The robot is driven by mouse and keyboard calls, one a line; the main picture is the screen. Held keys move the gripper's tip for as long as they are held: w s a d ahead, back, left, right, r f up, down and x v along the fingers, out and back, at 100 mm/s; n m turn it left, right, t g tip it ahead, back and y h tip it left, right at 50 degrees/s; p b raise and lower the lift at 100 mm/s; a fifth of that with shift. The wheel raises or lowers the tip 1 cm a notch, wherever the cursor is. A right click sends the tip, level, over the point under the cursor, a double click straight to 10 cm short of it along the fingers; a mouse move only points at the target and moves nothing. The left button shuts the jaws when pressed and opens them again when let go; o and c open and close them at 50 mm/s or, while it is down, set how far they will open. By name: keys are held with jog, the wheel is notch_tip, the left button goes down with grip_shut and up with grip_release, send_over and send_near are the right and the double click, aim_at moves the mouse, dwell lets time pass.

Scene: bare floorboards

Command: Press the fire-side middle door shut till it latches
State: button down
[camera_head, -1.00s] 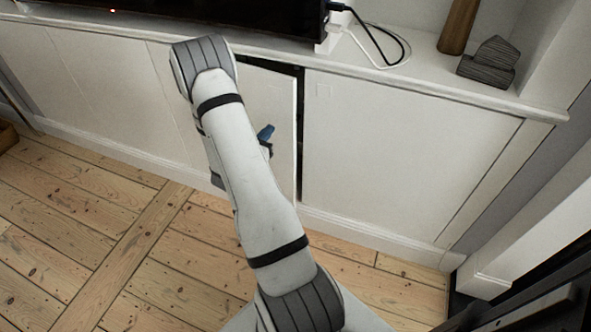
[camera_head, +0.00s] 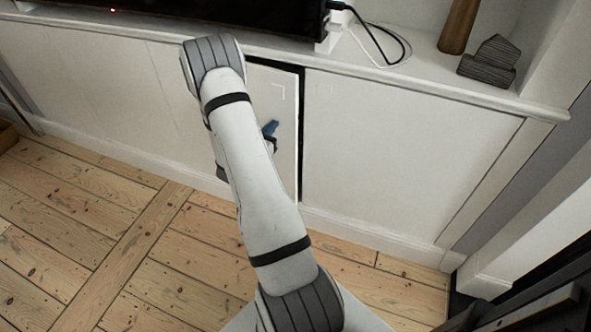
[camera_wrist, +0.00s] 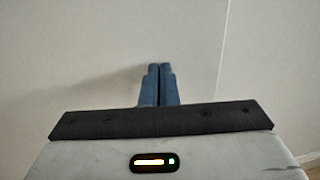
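The middle door (camera_head: 284,160) is a plain white panel of the low white cupboard, partly hidden behind my arm. A narrow dark gap shows along its right edge and top, so it stands slightly ajar. My gripper (camera_head: 272,128) is in front of the door, its blue fingertips close to the door's face. In the wrist view my gripper (camera_wrist: 158,70) has its two blue fingers together with nothing between them. The fingertips are at or very near a pale panel; I cannot tell whether they touch.
The right-hand white panel (camera_head: 400,150) beside the gap is flush. A television (camera_head: 200,12), cables (camera_head: 385,45), a wooden vase (camera_head: 459,25) and a dark house-shaped ornament (camera_head: 488,62) stand on the cupboard top. The floorboards (camera_head: 90,230) to the left are clear.

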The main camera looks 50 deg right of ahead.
aim_at(280, 118)
jog(key=shift+b+x, duration=0.5)
jog(key=shift+x, duration=2.15)
jog(key=shift+s+a, duration=0.1)
jog(key=v, duration=1.3)
jog(key=shift+b, duration=0.3)
jog(key=s+a+r+m+g+y+p, duration=0.2)
jog(key=s+a+r+m+g+p, duration=0.25)
jog(key=r, duration=0.55)
jog(key=s+a+r+m+g+y+p, duration=0.1)
jog(key=s+r+m+g+y+p, duration=0.3)
jog(key=s+r+m, duration=0.5)
jog(key=s+a+r+m+t+y+p, duration=0.2)
jog(key=a+r+m+t+y+p, duration=0.1)
jog(key=a+r, duration=0.6)
jog(key=s+a+r+m+t+y+p, duration=0.3)
jog(key=a+r+y+p, duration=0.5)
jog(key=a, duration=0.5)
jog(key=shift+s+a+r+m, duration=0.25)
jog(key=shift+r+m, duration=0.3)
jog(key=shift+m, duration=0.3)
